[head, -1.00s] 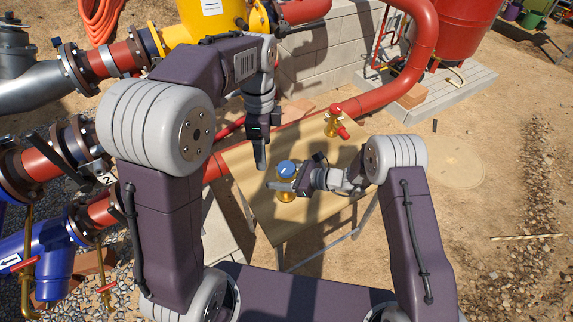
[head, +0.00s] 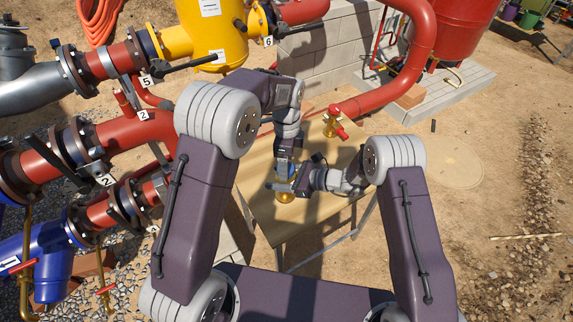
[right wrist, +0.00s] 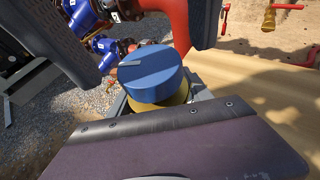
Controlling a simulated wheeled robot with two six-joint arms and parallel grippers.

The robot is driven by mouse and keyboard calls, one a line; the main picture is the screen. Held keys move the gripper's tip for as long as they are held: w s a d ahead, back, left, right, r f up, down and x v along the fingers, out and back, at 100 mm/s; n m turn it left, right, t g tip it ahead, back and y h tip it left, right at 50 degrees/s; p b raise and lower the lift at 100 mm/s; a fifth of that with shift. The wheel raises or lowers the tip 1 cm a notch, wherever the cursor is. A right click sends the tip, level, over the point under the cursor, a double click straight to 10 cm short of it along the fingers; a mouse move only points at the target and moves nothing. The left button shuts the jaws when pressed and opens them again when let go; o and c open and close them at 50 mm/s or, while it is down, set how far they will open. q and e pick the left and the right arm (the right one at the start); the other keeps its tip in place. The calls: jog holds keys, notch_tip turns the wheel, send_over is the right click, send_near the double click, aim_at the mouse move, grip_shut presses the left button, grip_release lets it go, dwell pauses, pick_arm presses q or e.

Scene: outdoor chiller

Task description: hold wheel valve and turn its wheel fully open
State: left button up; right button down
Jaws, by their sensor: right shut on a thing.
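The wheel valve has a brass body (head: 285,198) and stands on the wooden table. In the right wrist view its round blue wheel (right wrist: 150,70) with a dark mark sits on top of the brass body (right wrist: 172,98). My right gripper (head: 284,187) reaches in from the right and is shut on the valve's body below the wheel. My left gripper (head: 284,174) points down from above, over the valve, and hides the wheel in the head view. In the right wrist view its two dark jaws (right wrist: 140,38) stand apart, one on each side above the wheel.
The wooden table (head: 262,222) bears a second brass valve with a red handle (head: 333,124) farther back. Red pipes (head: 125,135) and a yellow vessel (head: 210,35) stand at the left and back. Sandy ground on the right is open.

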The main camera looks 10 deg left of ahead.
pick_arm(q)
jog(key=shift+f, duration=0.85)
jog(key=c, duration=1.4)
jog(key=shift+w+n, duration=0.1)
jog(key=shift+n, duration=2.8)
